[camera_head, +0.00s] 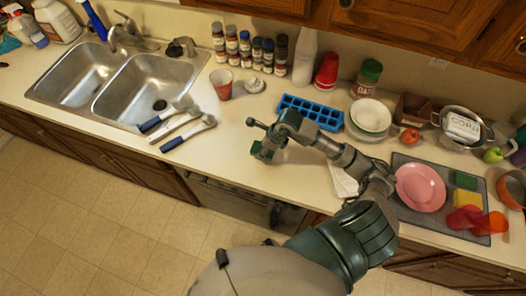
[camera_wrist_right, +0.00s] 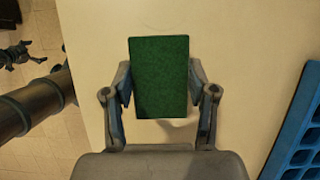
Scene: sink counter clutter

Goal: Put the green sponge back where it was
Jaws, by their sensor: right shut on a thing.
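My right gripper (camera_wrist_right: 160,95) is shut on a green sponge (camera_wrist_right: 160,75), with a finger against each side. In the head view my right gripper (camera_head: 264,152) is low over the front of the counter, left of the blue ice tray; the held sponge is mostly hidden there. I cannot tell if it touches the counter. Another green sponge (camera_head: 466,180) lies on the grey mat (camera_head: 404,160) at the right, above a yellow sponge (camera_head: 466,199). A dark jointed part, probably my left gripper (camera_wrist_right: 22,55), shows at the left of the wrist view; its jaw state is unclear.
The blue ice tray (camera_head: 311,112), bowls (camera_head: 370,116) and a pink plate (camera_head: 420,187) stand to the right. A red cup (camera_head: 222,84), several brushes (camera_head: 180,125) and the double sink (camera_head: 120,85) are left. Counter around my right gripper is clear.

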